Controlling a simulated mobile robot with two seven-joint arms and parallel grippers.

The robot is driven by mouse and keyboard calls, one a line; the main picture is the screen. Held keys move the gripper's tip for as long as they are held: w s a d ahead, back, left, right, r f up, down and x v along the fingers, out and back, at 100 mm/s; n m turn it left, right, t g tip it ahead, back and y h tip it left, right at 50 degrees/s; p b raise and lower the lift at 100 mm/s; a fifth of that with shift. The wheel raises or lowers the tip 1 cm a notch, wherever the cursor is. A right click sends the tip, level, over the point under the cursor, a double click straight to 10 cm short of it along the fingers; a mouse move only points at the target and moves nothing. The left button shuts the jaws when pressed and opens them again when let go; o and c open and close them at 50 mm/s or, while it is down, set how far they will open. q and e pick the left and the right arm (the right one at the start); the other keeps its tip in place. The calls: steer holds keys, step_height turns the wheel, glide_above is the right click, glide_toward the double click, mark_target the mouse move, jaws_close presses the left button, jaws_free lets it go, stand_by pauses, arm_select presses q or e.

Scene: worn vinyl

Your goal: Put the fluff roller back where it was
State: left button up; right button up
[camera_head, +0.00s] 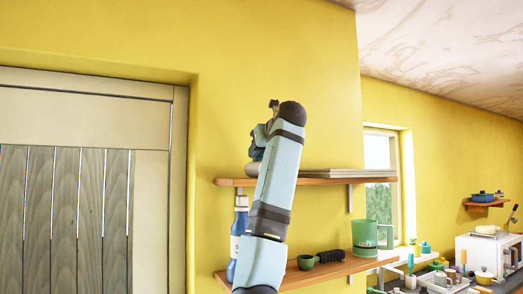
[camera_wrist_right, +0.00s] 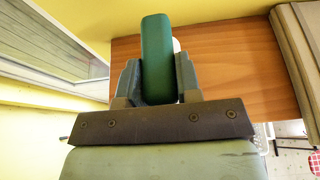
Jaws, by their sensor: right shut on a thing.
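My right gripper (camera_wrist_right: 157,80) is shut on a green rounded bar, which I take to be the fluff roller (camera_wrist_right: 156,48); only this green part shows clearly. In the right wrist view the roller stands out between the two fingers, over the wooden upper shelf (camera_wrist_right: 220,62). In the head view my right gripper (camera_head: 262,140) is at the left end of the upper shelf (camera_head: 345,178), partly hidden by my own arm. I cannot tell whether the roller touches the shelf. My left gripper is not in view.
A grey flat stack (camera_head: 335,173) lies on the upper shelf's right part. A blue bottle (camera_head: 238,235), a dark green cup (camera_head: 306,262), a dark ridged thing (camera_head: 329,256) and a green container (camera_head: 364,236) stand on the lower shelf. A door (camera_head: 85,190) is left.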

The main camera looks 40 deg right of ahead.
steer(key=o, duration=1)
steer(key=shift+w+f, duration=0.1)
steer(key=shift+f, duration=0.05)
steer(key=shift+c, duration=0.2)
steer(key=shift+d, duration=0.1)
steer(key=shift+r, duration=0.35)
steer(key=b+v, duration=0.4)
steer(key=v, duration=0.8)
steer(key=shift+f, duration=0.1)
